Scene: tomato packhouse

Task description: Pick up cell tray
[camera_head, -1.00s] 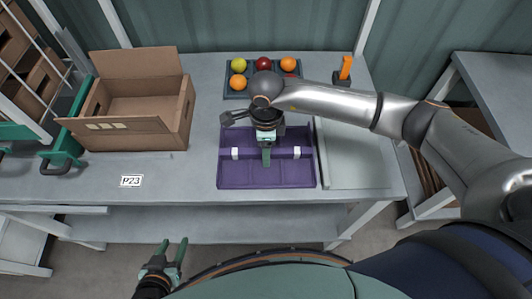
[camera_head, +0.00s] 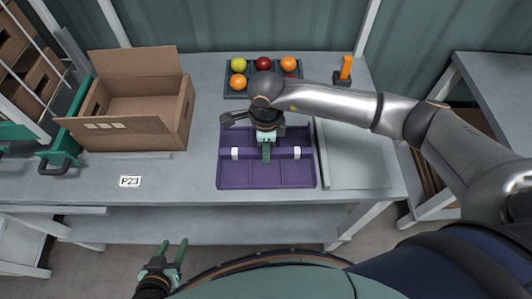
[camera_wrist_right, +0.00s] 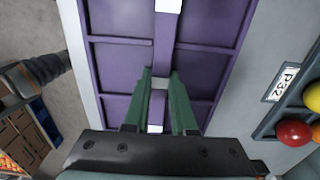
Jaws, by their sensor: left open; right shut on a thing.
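The purple cell tray (camera_head: 236,174) lies on the grey table. It has shallow compartments and a central bar carrying white blocks. My right gripper (camera_head: 266,154) points down over its middle and is shut on the central bar. In the right wrist view, the green fingers (camera_wrist_right: 159,80) close on the bar of the purple tray (camera_wrist_right: 118,60). The tray looks level; whether it touches the table cannot be told. My left gripper (camera_head: 172,247) is open and empty, low in front of the table. My right arm hides part of the tray's far side.
A dark tray (camera_head: 236,94) of red, orange and yellow tomatoes stands behind. An open cardboard box (camera_head: 150,126) stands to the left, a label P23 (camera_head: 130,182) at the front edge. A pale flat panel (camera_head: 350,165) lies right of the purple tray. An orange-handled item (camera_head: 346,68) is at the back.

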